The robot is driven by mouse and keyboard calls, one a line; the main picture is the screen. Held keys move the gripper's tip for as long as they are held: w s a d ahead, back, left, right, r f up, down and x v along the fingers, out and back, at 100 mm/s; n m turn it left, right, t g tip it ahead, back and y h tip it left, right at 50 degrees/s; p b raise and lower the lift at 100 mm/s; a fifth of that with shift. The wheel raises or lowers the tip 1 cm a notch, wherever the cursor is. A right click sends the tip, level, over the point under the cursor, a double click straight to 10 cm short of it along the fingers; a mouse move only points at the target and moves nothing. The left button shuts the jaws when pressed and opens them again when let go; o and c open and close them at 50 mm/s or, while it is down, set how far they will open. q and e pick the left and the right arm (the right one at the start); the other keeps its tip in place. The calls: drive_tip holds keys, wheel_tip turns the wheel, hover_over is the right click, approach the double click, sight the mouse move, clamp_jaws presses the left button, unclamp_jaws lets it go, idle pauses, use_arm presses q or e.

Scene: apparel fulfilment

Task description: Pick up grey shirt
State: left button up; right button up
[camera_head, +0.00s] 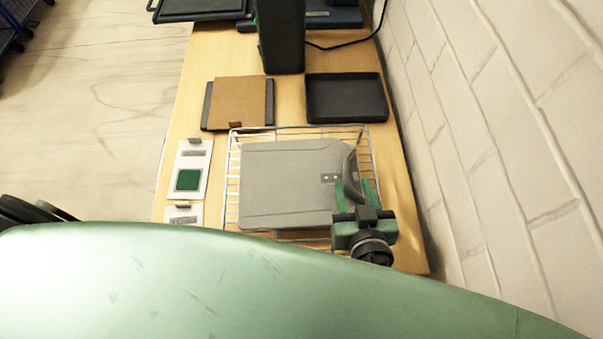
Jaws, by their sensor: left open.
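The grey shirt (285,185) lies folded and flat in a wire basket (231,190) on the wooden table, with its darker collar edge (351,167) toward the right. My left gripper (354,183) is at the shirt's lower right corner, its green fingers open. The collar edge runs between the fingers; I cannot tell whether they touch the cloth. My right gripper is not in view.
Behind the basket are a brown cardboard piece (239,101) on a dark tray and an empty black tray (346,97). A dark column (281,35) stands further back. White cards (192,160) lie left of the basket. A brick wall (500,130) borders the table's right side.

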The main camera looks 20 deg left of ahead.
sight(348, 180)
use_arm(q)
drive_tip(key=p+x, duration=0.1)
drive_tip(key=x, duration=0.2)
drive_tip(key=shift+w+a, duration=0.3)
drive_tip(key=shift+f, duration=0.1)
clamp_jaws()
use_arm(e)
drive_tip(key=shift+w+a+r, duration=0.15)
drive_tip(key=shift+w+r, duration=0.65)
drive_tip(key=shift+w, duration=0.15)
use_arm(q)
drive_tip(key=shift+f, duration=0.1)
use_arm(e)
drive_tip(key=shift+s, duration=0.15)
